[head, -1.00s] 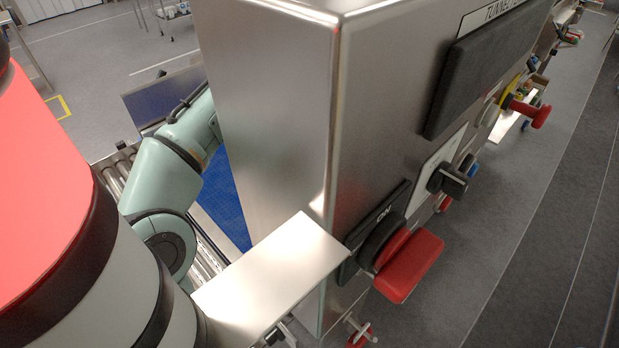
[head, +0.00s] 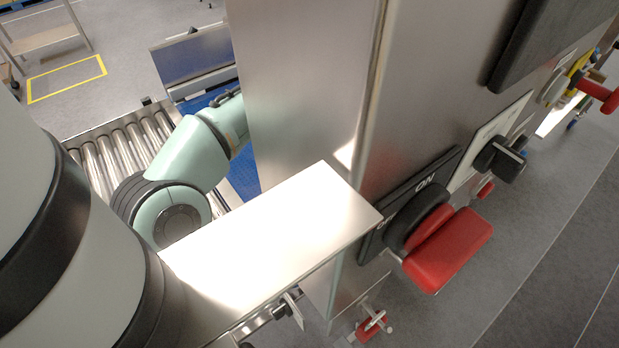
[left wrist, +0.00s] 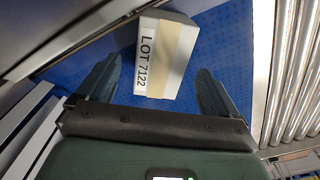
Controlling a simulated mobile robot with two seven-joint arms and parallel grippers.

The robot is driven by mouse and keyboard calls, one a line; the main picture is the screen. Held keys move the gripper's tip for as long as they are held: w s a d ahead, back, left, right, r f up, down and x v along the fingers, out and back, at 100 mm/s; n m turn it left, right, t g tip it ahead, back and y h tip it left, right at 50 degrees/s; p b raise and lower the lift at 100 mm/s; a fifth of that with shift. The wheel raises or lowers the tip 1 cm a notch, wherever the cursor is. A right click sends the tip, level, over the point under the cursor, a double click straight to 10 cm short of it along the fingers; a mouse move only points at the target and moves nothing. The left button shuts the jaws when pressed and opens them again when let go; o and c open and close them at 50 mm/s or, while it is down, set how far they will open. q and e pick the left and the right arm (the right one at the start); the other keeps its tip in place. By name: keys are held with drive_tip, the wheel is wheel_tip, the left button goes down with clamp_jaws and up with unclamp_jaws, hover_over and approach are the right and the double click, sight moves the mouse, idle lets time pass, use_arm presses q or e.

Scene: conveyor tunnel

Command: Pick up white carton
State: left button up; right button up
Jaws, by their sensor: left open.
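The white carton (left wrist: 172,60) shows in the left wrist view, standing on the blue conveyor belt (left wrist: 213,52). A label reading "LOT 7122" is on its left side and a beige band runs along it. My left gripper (left wrist: 160,88) is open, with one finger on each side of the carton's near end and gaps visible on both sides. In the head view, my left arm reaches behind the steel tunnel housing (head: 295,90), which hides the gripper and the carton. My right gripper is not in view.
The housing carries a red switch handle (head: 448,250), a black knob (head: 498,158) and a dark panel (head: 540,45). A bright metal plate (head: 275,235) juts out beside my arm. Metal rollers (head: 120,150) lie at the left, and at the right of the wrist view (left wrist: 295,70).

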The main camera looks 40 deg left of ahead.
use_arm(q)
drive_tip(key=shift+s+f, duration=0.2)
drive_tip(key=shift+f, duration=0.95)
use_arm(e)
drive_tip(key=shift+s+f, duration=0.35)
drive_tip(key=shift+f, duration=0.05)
use_arm(q)
drive_tip(key=shift+w, duration=0.1)
drive_tip(key=c, duration=1.3)
drive_tip(key=shift+r, duration=0.15)
wheel_tip(320, 180, up, 10)
drive_tip(key=p, duration=0.2)
drive_tip(key=shift+p, duration=0.4)
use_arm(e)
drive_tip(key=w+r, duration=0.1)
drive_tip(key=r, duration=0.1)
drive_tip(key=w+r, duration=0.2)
